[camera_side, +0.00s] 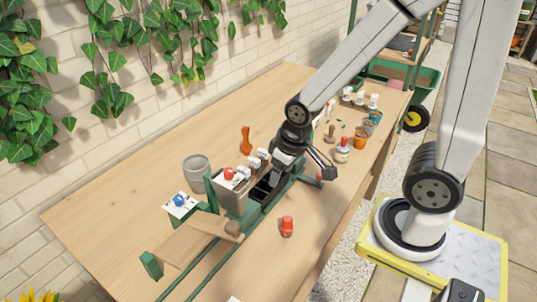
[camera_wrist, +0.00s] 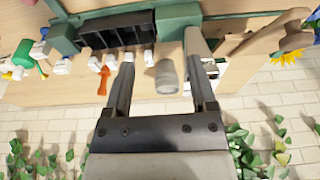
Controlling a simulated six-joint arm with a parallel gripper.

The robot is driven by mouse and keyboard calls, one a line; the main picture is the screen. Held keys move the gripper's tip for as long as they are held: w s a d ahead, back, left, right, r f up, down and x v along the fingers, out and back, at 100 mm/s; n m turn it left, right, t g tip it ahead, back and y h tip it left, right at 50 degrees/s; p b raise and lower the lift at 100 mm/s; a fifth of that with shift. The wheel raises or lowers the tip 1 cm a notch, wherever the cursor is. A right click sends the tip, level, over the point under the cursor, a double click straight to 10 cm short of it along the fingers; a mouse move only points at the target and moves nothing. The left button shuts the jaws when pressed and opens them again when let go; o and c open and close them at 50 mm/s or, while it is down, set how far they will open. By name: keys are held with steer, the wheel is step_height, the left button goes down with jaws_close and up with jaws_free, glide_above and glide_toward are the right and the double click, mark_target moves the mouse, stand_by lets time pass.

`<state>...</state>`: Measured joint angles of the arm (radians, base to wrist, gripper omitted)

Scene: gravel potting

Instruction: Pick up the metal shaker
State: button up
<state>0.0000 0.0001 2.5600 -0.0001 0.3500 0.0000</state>
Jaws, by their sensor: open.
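The metal shaker appears to be the plain grey metallic cylinder (camera_side: 196,173), standing upright on the wooden table near the brick wall. In the wrist view the grey cylinder (camera_wrist: 167,77) shows between my two fingers, nearer the right one, with table visible around it. My gripper (camera_wrist: 161,62) is open with nothing held. In the side view my gripper (camera_side: 277,172) is over the green-framed rack, to the right of the cylinder and apart from it. Its fingertips are partly hidden there.
An orange tool (camera_side: 246,140) lies behind. A card with a blue knob (camera_side: 180,204) is in front left. A red-capped item (camera_side: 287,226) stands at the front. Small pots (camera_side: 361,140) are at right. The table's left end is clear.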

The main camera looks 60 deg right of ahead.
steer(key=w+d+f+m+t+h, duration=0.1)
steer(key=w+d+f+m+t, duration=0.3)
steer(key=d, duration=0.4)
steer(key=m+h, duration=0.9)
steer(key=h, duration=0.2)
glide_toward(345, 141)
steer(key=x, duration=0.3)
steer(key=shift+w+d+f, duration=0.15)
steer(key=shift+w, duration=0.05)
steer(key=shift+d, duration=0.1)
steer(key=shift+x, duration=1.2)
